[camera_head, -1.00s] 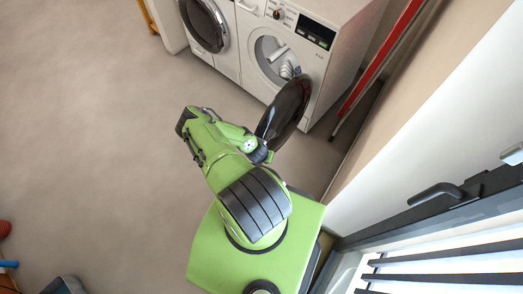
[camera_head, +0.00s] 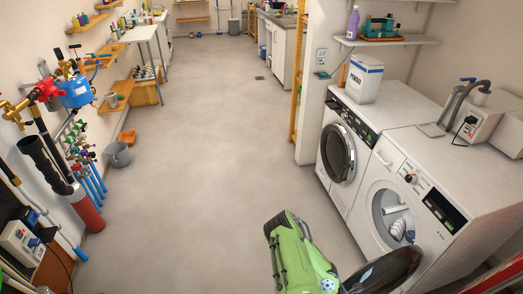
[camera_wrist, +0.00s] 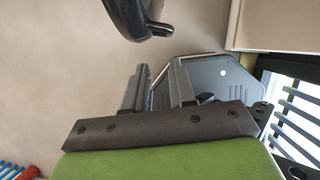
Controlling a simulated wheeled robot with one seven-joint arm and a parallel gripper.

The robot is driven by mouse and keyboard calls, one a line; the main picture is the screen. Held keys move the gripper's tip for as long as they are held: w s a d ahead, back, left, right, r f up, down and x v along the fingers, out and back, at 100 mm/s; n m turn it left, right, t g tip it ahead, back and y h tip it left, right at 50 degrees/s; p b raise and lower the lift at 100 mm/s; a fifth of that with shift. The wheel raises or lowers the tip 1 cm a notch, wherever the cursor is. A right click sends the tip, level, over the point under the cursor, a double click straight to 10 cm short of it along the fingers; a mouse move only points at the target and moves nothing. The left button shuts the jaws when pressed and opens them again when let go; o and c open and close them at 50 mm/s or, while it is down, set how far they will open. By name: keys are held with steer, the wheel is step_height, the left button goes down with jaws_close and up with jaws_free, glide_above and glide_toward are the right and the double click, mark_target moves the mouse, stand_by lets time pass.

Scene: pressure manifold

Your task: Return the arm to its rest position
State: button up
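My green arm (camera_head: 295,255) shows at the bottom of the head view, folded in front of the washing machines. The fingers of my gripper are not visible there. In the wrist view, my gripper (camera_wrist: 160,68) shows two dark fingers standing up from a dark bar above a green housing. A gap lies between them and nothing is held in it, so it looks open and empty. A grey panel lies behind the fingers, and a dark rounded part hangs at the top of that view.
A washing machine (camera_head: 425,210) stands at the right with its dark round door (camera_head: 385,272) open close beside my arm. Another washer (camera_head: 345,150) with a shut door stands beyond it. Pipes and valves line the left wall, near a grey bucket (camera_head: 118,154). The middle floor is clear.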

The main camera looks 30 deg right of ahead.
steer(key=w+a+r+m+t+y, duration=0.1)
steer(key=w+r+m, duration=0.2)
steer(key=w+r, duration=0.4)
steer(key=w+a+r+m, duration=0.25)
steer(key=w+r, duration=0.25)
steer(key=w, duration=0.3)
steer(key=w+a+r+m+t+y, duration=0.1)
steer(key=w+a+r+m, duration=0.25)
steer(key=r, duration=0.55)
steer(key=w+a+r+m+t+y, duration=0.1)
steer(key=w+a+r+m, duration=0.1)
steer(key=w+a+r, duration=0.45)
steer(key=s+a+r+m+t+y, duration=0.1)
steer(key=s+a+r+m, duration=0.2)
steer(key=r, duration=0.6)
steer(key=s+a+r, duration=0.3)
steer(key=a+r, duration=0.2)
steer(key=r, duration=0.4)
steer(key=s+a+r+m, duration=0.1)
steer(key=s+a+r, duration=0.1)
steer(key=s, duration=0.2)
steer(key=s+a+r+m+t, duration=0.1)
steer(key=s+a+r+m, duration=0.1)
steer(key=s, duration=0.3)
steer(key=s+a+r+m, duration=0.1)
steer(key=s+a+r, duration=0.1)
steer(key=s+r, duration=0.2)
steer(key=shift+s+a, duration=0.25)
steer(key=shift+s, duration=0.4)
